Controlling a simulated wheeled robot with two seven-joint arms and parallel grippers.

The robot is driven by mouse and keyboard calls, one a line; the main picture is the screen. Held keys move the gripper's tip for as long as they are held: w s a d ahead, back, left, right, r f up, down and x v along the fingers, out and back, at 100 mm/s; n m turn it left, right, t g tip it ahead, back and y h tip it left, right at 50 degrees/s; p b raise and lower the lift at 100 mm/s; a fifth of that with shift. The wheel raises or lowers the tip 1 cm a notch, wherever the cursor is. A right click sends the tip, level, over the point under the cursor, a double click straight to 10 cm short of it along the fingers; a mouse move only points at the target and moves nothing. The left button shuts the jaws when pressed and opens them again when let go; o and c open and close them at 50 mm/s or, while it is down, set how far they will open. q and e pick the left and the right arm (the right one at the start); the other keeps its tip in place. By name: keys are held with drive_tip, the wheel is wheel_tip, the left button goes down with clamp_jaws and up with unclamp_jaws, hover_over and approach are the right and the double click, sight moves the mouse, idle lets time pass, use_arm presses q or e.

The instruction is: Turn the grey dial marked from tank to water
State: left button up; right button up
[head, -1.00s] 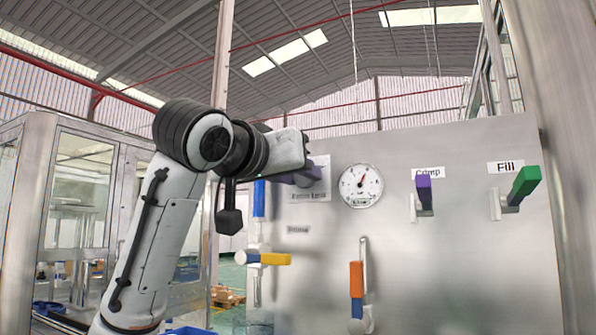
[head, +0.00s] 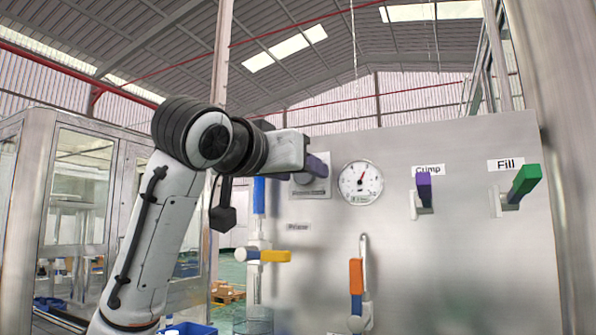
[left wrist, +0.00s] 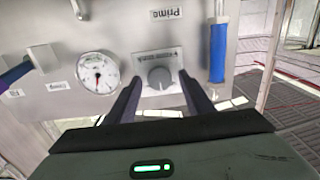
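The grey round dial (left wrist: 158,78) sits on a small labelled plate (left wrist: 157,60) on the metal panel. The dial's markings are too small to read. In the left wrist view, the picture is turned and my left gripper (left wrist: 160,76) is open, with one dark finger on each side of the dial. I cannot tell whether the fingers touch it. In the head view, my left gripper (head: 318,165) is at the plate's upper edge and partly hides it; the dial (head: 303,178) shows just below a finger. My right gripper is not in view.
A pressure gauge (head: 361,184) is right of the plate. Beyond it are a purple Crimp lever (head: 424,187) and a green Fill lever (head: 524,181). Below are a yellow-handled valve (head: 275,256) and an orange lever (head: 356,275). A blue vertical handle (head: 259,196) is close on the left.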

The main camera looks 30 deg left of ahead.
use_arm(q)
drive_tip(key=s+b, duration=0.3)
drive_tip(key=s, duration=0.7)
drive_tip(key=shift+s+d, duration=0.15)
drive_tip(key=shift+d, duration=0.2)
idle(0.4)
